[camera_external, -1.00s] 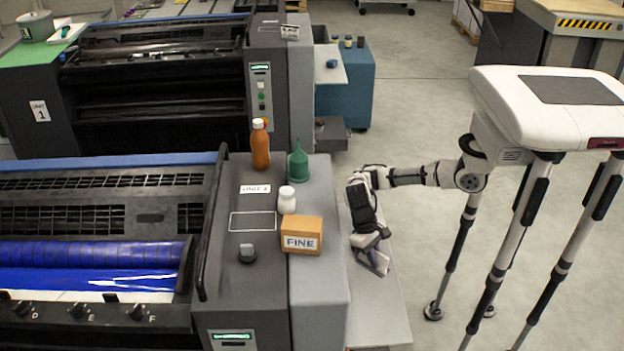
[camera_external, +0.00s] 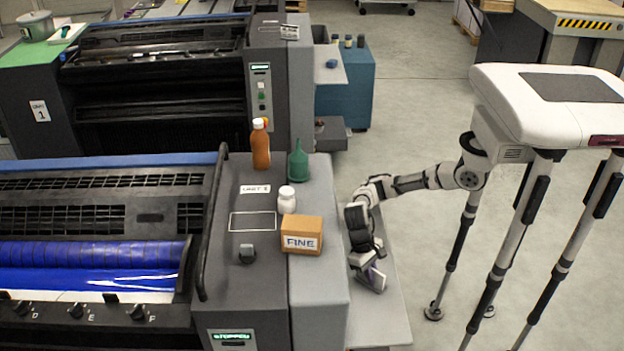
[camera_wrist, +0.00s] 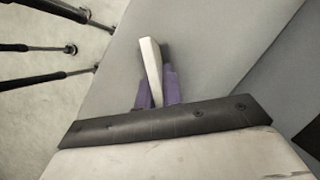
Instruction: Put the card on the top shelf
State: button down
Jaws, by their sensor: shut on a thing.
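My gripper (camera_external: 371,279) hangs low over the pale grey side ledge (camera_external: 388,318) of the near machine, right of the boxy console. In the wrist view its purple fingers (camera_wrist: 157,88) are shut on a thin, pale slab that I take for the card (camera_wrist: 150,62), seen nearly edge on. The card's face and any print on it are hidden. I cannot tell whether it touches the ledge. The console's flat top (camera_external: 262,215) stands higher than the ledge. Which surface is the top shelf is not marked.
On the console top stand a box marked FINE (camera_external: 301,235), a white bottle (camera_external: 286,200), a green funnel-like thing (camera_external: 298,161) and an orange-brown bottle (camera_external: 260,145). An outlined rectangle (camera_external: 252,222) there is empty. A black knob (camera_external: 247,254) sticks up near it.

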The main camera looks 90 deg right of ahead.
jog(key=c, duration=1.5)
grip_release()
jog(key=shift+c, duration=0.2)
jog(key=shift+r+p, duration=0.2)
jog(key=shift+p, duration=0.25)
jog(key=shift+w+d+r+b, duration=0.15)
jog(key=shift+r+b, duration=0.1)
jog(key=shift+b, duration=0.05)
jog(key=r, duration=0.3)
jog(key=r+b, duration=0.1)
jog(key=r, duration=0.3)
jog(key=w+d+r+b, duration=0.1)
jog(key=r, duration=0.3)
